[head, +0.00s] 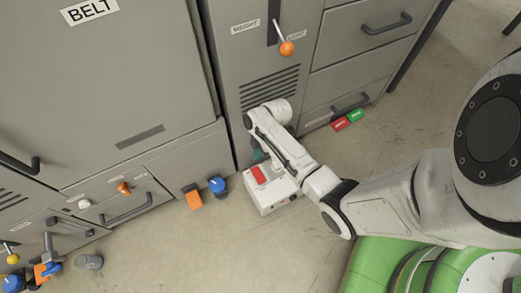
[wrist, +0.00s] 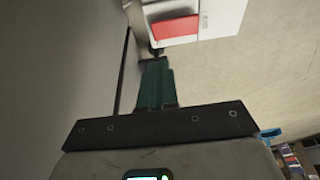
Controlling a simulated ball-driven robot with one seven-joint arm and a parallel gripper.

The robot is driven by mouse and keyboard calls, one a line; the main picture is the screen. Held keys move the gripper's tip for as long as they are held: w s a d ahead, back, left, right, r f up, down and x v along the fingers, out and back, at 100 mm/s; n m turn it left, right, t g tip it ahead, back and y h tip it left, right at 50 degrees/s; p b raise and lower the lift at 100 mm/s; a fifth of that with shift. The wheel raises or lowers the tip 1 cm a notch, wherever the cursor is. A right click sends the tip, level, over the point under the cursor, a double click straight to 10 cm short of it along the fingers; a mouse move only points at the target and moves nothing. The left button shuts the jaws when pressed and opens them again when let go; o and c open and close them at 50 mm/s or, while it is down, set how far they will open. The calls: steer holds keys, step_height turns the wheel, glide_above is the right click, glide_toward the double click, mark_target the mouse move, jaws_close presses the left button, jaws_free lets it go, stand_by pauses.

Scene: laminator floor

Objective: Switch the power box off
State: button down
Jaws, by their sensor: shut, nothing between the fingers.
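The power box, a white box (head: 276,197) with a red switch (head: 259,174) on top, sits on the floor in front of the grey cabinet. In the wrist view the white box (wrist: 218,20) and its red switch (wrist: 175,27) show at the top edge, partly cut off. My gripper (head: 257,156) is mostly hidden behind my wrist, between the cabinet front and the box. In the wrist view its green fingers (wrist: 156,62) are together and empty, pointing at the box near the switch. I cannot tell whether they touch it.
The grey cabinet (head: 240,120) stands close beside my gripper. A blue knob (head: 217,185) and an orange block (head: 193,198) are left of the box. Red (head: 340,124) and green (head: 356,115) pieces lie by the drawers. Floor in front of the box is clear.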

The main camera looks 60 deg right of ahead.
mark_target(254, 169)
steer(key=b+x, duration=0.1)
steer(key=x, duration=0.1)
steer(key=b+x, duration=0.2)
steer(key=x, duration=0.1)
steer(key=d+b+x, duration=0.1)
steer(key=x, duration=0.2)
steer(key=shift+s+a+f+b, duration=0.1)
steer(key=shift+s+f+b, duration=0.25)
steer(key=shift+f, duration=0.1)
steer(key=shift+f+g, duration=0.25)
steer(key=shift+g, duration=0.05)
steer(key=shift+r, duration=0.2)
steer(key=shift+r+p, duration=0.7)
steer(key=shift+p, duration=0.2)
